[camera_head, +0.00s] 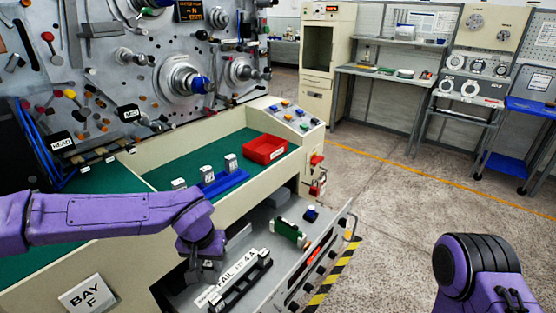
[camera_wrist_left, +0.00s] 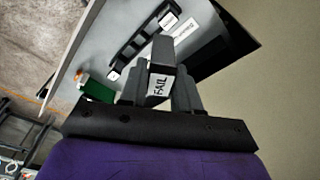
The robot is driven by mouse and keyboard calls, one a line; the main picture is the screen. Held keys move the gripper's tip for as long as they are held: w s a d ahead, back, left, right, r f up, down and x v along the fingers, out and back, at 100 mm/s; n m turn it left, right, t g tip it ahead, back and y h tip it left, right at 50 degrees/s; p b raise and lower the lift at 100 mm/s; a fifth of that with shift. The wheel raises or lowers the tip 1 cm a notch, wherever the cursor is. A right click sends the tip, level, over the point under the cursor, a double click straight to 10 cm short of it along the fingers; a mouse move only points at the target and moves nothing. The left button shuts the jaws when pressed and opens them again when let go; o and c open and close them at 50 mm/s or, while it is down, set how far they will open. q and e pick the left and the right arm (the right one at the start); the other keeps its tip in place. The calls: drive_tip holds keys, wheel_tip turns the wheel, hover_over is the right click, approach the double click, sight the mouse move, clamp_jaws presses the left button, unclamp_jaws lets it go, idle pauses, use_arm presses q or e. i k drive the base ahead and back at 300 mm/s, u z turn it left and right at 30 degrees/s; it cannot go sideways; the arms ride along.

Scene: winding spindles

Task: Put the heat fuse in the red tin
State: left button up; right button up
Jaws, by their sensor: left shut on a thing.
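I cannot tell whether this block is the heat fuse. In the head view my left wrist hangs over the open grey drawer (camera_head: 180,298), and the held block is not clearly visible there. The red tin (camera_head: 265,149) is an open tray on the green worktop, beyond the gripper to the upper right. My right arm shows at the lower right; its gripper is out of view.
A blue rack (camera_head: 228,184) with several grey labelled blocks stands between my left arm and the tin. The drawer holds a black slotted holder (camera_head: 240,287), a green part (camera_head: 290,233) and a small blue part (camera_head: 311,214). A spindle panel (camera_head: 100,60) rises behind.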

sight(272, 155)
drive_tip(key=z, duration=0.3)
drive_tip(key=k, duration=0.45)
drive_tip(key=z, duration=1.1)
drive_tip(key=i, duration=1.3)
drive_tip(key=u, duration=0.75)
drive_tip(key=i, duration=0.9)
drive_tip(key=u, duration=0.9)
